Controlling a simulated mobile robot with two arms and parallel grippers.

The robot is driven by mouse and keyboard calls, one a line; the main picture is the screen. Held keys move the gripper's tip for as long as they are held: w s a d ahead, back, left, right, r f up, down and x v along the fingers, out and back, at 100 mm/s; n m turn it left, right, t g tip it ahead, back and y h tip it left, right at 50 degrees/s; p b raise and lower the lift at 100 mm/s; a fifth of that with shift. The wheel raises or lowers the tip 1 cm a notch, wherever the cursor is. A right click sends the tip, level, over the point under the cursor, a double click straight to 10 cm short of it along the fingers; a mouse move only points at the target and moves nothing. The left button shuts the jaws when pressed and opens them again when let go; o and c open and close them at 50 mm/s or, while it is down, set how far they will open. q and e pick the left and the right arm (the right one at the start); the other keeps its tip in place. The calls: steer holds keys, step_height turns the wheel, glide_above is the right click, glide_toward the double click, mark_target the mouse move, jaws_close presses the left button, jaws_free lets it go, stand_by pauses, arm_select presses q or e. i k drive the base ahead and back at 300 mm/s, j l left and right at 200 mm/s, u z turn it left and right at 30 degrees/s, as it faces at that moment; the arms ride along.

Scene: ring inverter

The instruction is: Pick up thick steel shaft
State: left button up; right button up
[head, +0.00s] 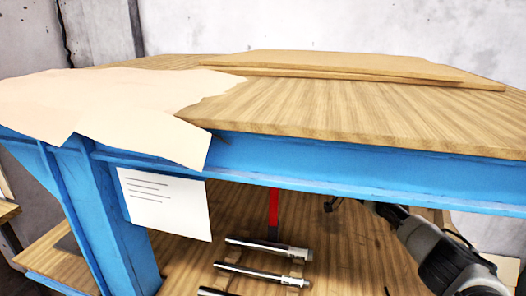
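Several steel shafts lie side by side on the wooden lower shelf under the bench. I cannot tell for sure which is the thick one. My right arm reaches in from the lower right, under the bench's blue beam. A small dark piece (331,204) below the beam may be part of my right gripper; its finger opening is hidden. My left gripper is not in view.
The blue bench frame (330,170) and wooden top (330,112) overhang the shelf (345,250). A blue leg (108,215) stands left. A white paper sheet (165,203) hangs from the beam. A red upright piece (273,208) stands behind the shafts. Boards (340,64) lie on top.

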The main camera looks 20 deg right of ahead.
mark_target(305, 254)
steer(key=k+j, duration=1.1)
steer(key=k, duration=0.2)
